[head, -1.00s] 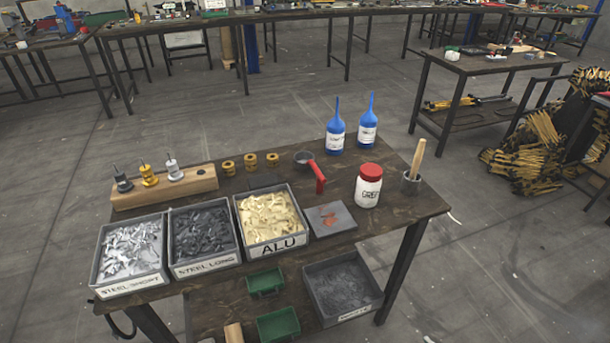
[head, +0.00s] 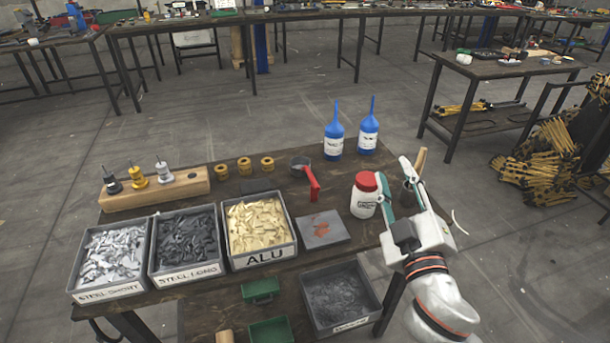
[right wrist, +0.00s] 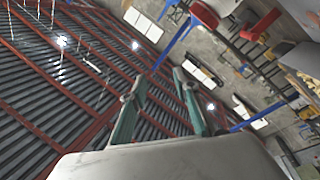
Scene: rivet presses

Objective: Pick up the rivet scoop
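The rivet scoop (head: 301,166) lies on the table behind the grey square plate. It has a round dark grey cup and a red handle (head: 313,184) that points toward the front right. My right gripper (head: 394,182) is at the right side of the table, right of the scoop, beside the white jar with the red lid (head: 365,195). Its two fingers are apart with nothing between them, as the right wrist view (right wrist: 160,95) also shows. It does not touch the scoop. My left gripper is not in view.
Bins of steel short (head: 112,258), steel long (head: 187,246) and alu rivets (head: 257,229) stand at the front left. Two blue bottles (head: 334,140) (head: 368,135) stand behind the scoop. A cup with a wooden handle (head: 419,163) is partly hidden by my gripper. Yellow rings (head: 244,166) sit left of the scoop.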

